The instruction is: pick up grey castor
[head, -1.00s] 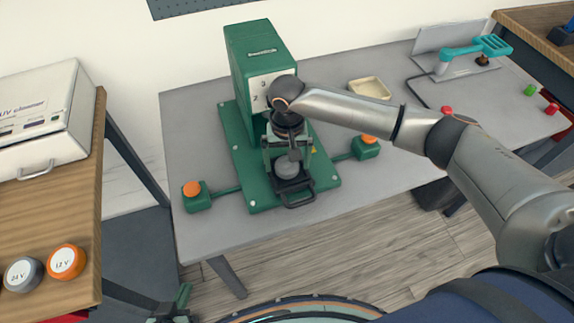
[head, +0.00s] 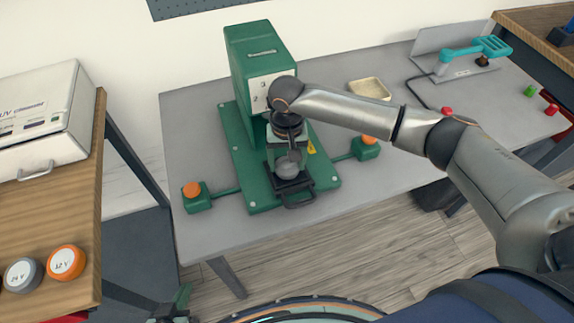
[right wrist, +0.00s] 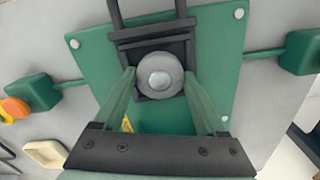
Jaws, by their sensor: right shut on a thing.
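The grey castor (head: 288,170) sits on the black sliding tray (head: 299,202) at the front of the green press (head: 262,75). In the right wrist view the castor (right wrist: 160,75) shows as a round grey disc with a paler centre, between the fingertips. My right gripper (head: 289,158) points down and is shut on the castor; the wrist view shows its green fingers (right wrist: 159,82) against both sides. The castor is still at the tray. My left gripper (head: 178,304) shows only partly at the bottom edge, and its jaw opening is unclear.
Two green boxes with orange buttons (head: 193,189) (head: 368,140) flank the press. A cream dish (head: 369,89) lies behind my right arm. A teal-handled tool (head: 478,48) stands at the back right. Orange and grey round pieces (head: 66,262) lie on the left wooden bench.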

